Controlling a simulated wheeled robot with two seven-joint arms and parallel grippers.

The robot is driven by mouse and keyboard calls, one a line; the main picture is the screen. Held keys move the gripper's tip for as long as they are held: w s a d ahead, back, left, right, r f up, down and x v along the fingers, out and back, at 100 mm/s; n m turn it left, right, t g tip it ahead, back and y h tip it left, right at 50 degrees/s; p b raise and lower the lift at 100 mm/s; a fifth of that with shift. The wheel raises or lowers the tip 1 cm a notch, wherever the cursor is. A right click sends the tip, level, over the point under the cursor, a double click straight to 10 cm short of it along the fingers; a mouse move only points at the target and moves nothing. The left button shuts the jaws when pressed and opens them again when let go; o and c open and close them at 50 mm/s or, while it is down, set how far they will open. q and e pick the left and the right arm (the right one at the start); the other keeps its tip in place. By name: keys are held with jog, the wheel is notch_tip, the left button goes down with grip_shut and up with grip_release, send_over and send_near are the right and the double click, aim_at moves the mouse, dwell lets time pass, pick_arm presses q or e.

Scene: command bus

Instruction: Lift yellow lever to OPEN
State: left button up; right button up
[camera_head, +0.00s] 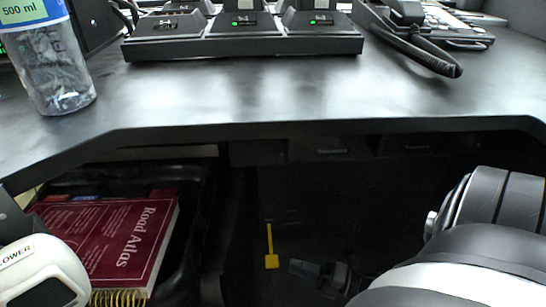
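The yellow lever (270,248) shows below the desk edge, in the dark recess near the middle of the view. It has a thin upright stem and a wider paddle at its lower end. My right gripper (318,272) is dark and sits a little to the right of the paddle, with a visible gap between them. The dim light hides how its fingers stand. My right arm fills the lower right corner. My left gripper is not in view. No OPEN marking can be read.
The dark desk (230,100) spans the view above the recess. A water bottle (50,70), a charger dock (245,45) and a corded handset (415,40) stand on it. A red Road Atlas (110,240) lies in a black bin at left.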

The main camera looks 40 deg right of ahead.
aim_at(273, 259)
jog(key=x, duration=0.7)
jog(key=shift+w, duration=0.1)
grip_shut()
